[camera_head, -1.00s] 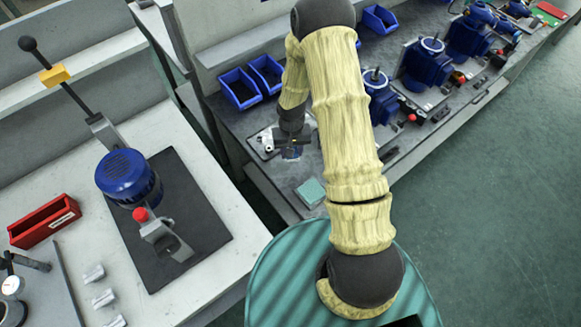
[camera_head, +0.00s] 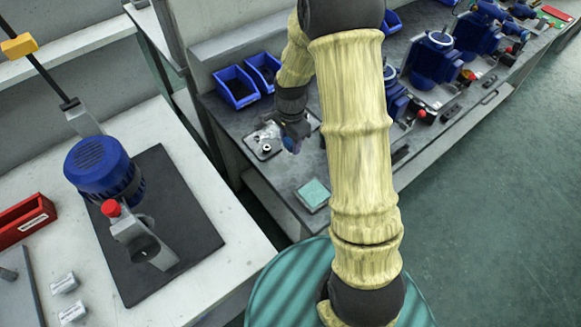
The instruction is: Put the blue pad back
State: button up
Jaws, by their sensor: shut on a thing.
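My gripper (camera_head: 294,142) is over the far bench, left of my arm's sleeved upper links. It is shut on a small blue thing (camera_head: 289,145), which appears to be the blue pad. The fingers cover part of it, and I cannot tell whether it is clear of the bench top. A teal pad (camera_head: 313,194) lies near the bench's front edge, below and right of the gripper. A light metal plate with round parts (camera_head: 264,142) lies just left of the gripper.
Two blue bins (camera_head: 236,87) stand behind the gripper. Blue pumps (camera_head: 434,58) line the bench to the right. A near table at left carries a black mat (camera_head: 205,237), a lever press with a blue motor (camera_head: 100,168) and a red bin (camera_head: 24,219). Green floor lies right.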

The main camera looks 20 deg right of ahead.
send_over(290, 167)
notch_tip(290, 167, down, 6)
jog(key=shift+s+f, duration=0.1)
jog(key=shift+f, duration=0.1)
jog(key=shift+f, duration=1.75)
jog(key=shift+f, duration=0.15)
jog(key=o, duration=0.9)
jog(key=shift+o, duration=0.2)
